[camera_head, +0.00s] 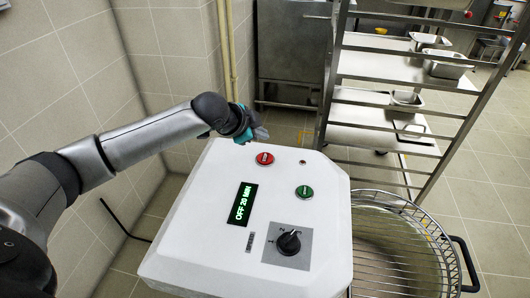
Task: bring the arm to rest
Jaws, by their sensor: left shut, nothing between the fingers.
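My left arm (125,148) comes in from the left and reaches across to the far edge of a white machine housing. My left gripper (260,132) is shut and empty, just beyond the housing's far edge, near the red button (265,158). A small gap seems to lie between the gripper and the button. My right gripper is not in view.
The white control housing (200,215) carries a green button (304,191), a display (242,203) reading "OFF 20 MIN" and a black knob (289,242). A wire guard (400,245) stands at right. A metal rack (455,130) with trays is behind. Tiled walls are at left.

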